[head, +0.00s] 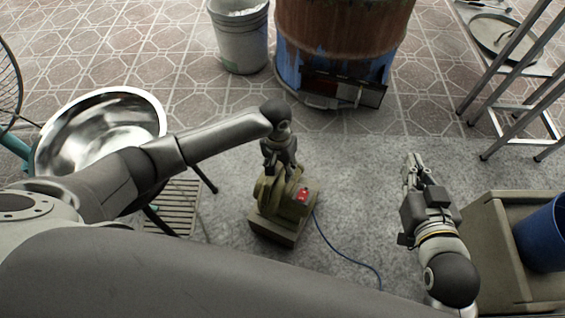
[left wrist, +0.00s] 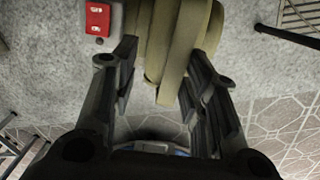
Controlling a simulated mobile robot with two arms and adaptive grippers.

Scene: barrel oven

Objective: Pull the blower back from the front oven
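The blower (head: 285,205) is an olive-green machine with a red switch, standing on the grey floor in the middle of the head view. My left gripper (head: 280,165) is over its top. In the left wrist view my left gripper (left wrist: 162,60) has its fingers apart, with the olive blower casing (left wrist: 170,45) between and beyond them; a firm grip is not visible. The red switch (left wrist: 98,18) is beside the left finger. The front oven (head: 340,30) is a rusty barrel with a blue lower part, beyond the blower. My right gripper (head: 412,165) is right of the blower, apart from it.
A blue cord (head: 345,255) runs from the blower along the floor. A shiny metal bowl (head: 100,130) stands left, a grey bucket (head: 240,35) beside the oven. A wooden box (head: 490,260) with a blue bin (head: 543,240) is at right. Floor between blower and oven is clear.

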